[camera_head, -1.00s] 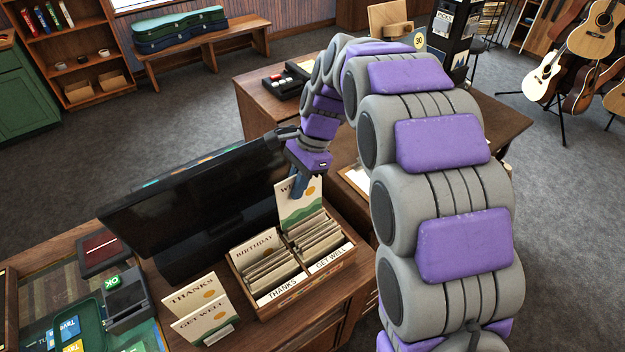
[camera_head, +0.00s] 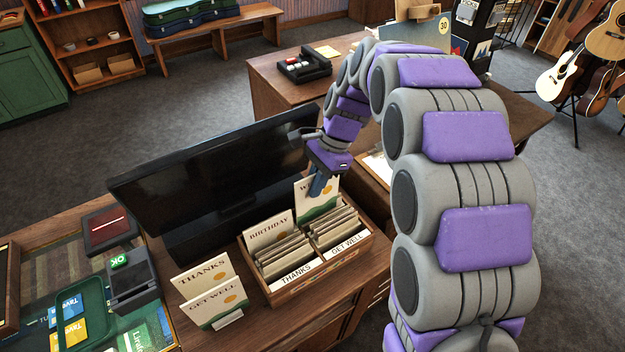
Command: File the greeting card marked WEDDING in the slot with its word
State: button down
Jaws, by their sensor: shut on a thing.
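My gripper (camera_head: 318,187) is shut on the top of a cream card (camera_head: 320,201) with an orange sun and green hills. Only a "W" of its word shows beside the fingers. The card stands upright at the back right of the wooden card box (camera_head: 318,286), its lower edge hidden behind other cards. I cannot tell how deep it sits. The box has two rows of cards. The front labels read THANKS (camera_head: 299,277) at left and GET WELL (camera_head: 345,247) at right. A BIRTHDAY card (camera_head: 269,232) stands at the back left.
THANKS (camera_head: 203,273) and GET WELL (camera_head: 216,304) cards stand on the counter left of the box. A dark monitor (camera_head: 215,177) stands close behind the box and gripper. A card terminal (camera_head: 131,280) and green tray (camera_head: 82,318) lie at left.

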aim_at(320, 197)
jog(key=d, duration=0.2)
jog(key=d+f, duration=0.1)
jog(key=d, duration=0.1)
jog(key=shift+d, duration=0.4)
jog(key=shift+f, duration=0.6)
jog(key=a+f, duration=0.2)
jog(key=a, duration=0.1)
jog(key=shift+a, duration=0.2)
jog(key=shift+f, duration=0.2)
jog(key=shift+d+f, duration=0.9)
jog(key=shift+d, duration=0.3)
jog(key=shift+f, duration=0.15)
jog(key=shift+a+f, duration=0.15)
jog(key=shift+a, duration=0.1)
jog(key=shift+a+f, duration=0.1)
jog(key=shift+a, duration=0.6)
jog(key=c, duration=1.6)
grip_release()
jog(key=shift+d, duration=0.1)
jog(key=o, duration=0.5)
jog(key=shift+d, duration=0.7)
jog(key=shift+c, duration=0.2)
jog(key=shift+a+r, duration=0.25)
jog(key=shift+a, duration=0.1)
jog(key=p+v, duration=0.2)
jog(key=v, duration=1.5)
jog(key=shift+d, duration=0.45)
